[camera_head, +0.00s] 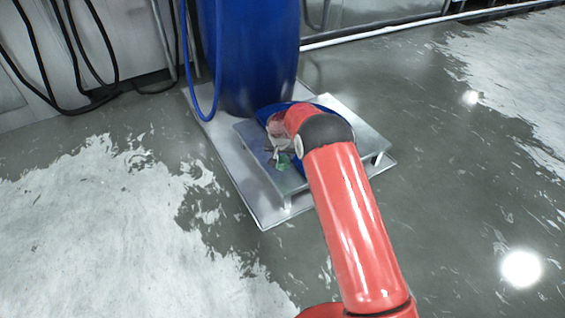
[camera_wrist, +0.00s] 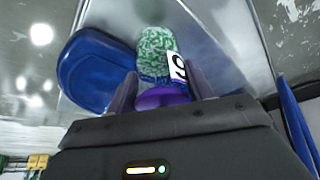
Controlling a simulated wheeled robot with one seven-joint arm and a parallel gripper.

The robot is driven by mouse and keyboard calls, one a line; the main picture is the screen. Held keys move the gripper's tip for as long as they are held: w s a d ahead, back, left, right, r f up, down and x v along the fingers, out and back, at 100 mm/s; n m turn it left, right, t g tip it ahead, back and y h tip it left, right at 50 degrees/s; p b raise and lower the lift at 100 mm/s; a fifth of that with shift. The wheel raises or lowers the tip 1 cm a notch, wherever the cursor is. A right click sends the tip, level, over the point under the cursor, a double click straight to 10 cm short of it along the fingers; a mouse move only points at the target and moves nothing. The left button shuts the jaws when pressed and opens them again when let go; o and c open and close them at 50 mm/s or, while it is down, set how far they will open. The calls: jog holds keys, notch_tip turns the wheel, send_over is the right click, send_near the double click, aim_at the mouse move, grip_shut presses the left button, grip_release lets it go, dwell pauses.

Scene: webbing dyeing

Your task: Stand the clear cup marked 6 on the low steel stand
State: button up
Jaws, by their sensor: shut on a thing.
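The clear cup (camera_wrist: 160,98) is between the two fingers of my gripper (camera_wrist: 162,76) in the wrist view. Purple shows at its near end, and a white label with a dark mark like a 6 or 9 is on its right side. A green and white speckled mass shows in or just beyond it; I cannot tell which. The low steel stand (camera_head: 262,172) is a flat plate on short legs in the head view. My gripper is above the stand there, largely hidden by my red arm. Whether the cup touches the stand is hidden.
A blue dish (camera_wrist: 92,70) lies beside the cup, on the left in the wrist view. A tall blue drum (camera_head: 247,55) stands behind the stand. A wider steel base plate (camera_head: 257,206) lies under both. Open floor lies to either side.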

aim_at(282, 161)
jog(key=shift+f, duration=1.95)
jog(key=shift+f+b, duration=0.1)
jog(key=shift+b, duration=0.2)
jog(key=shift+f, duration=0.15)
jog(key=o, duration=1.1)
jog(key=shift+r, duration=0.2)
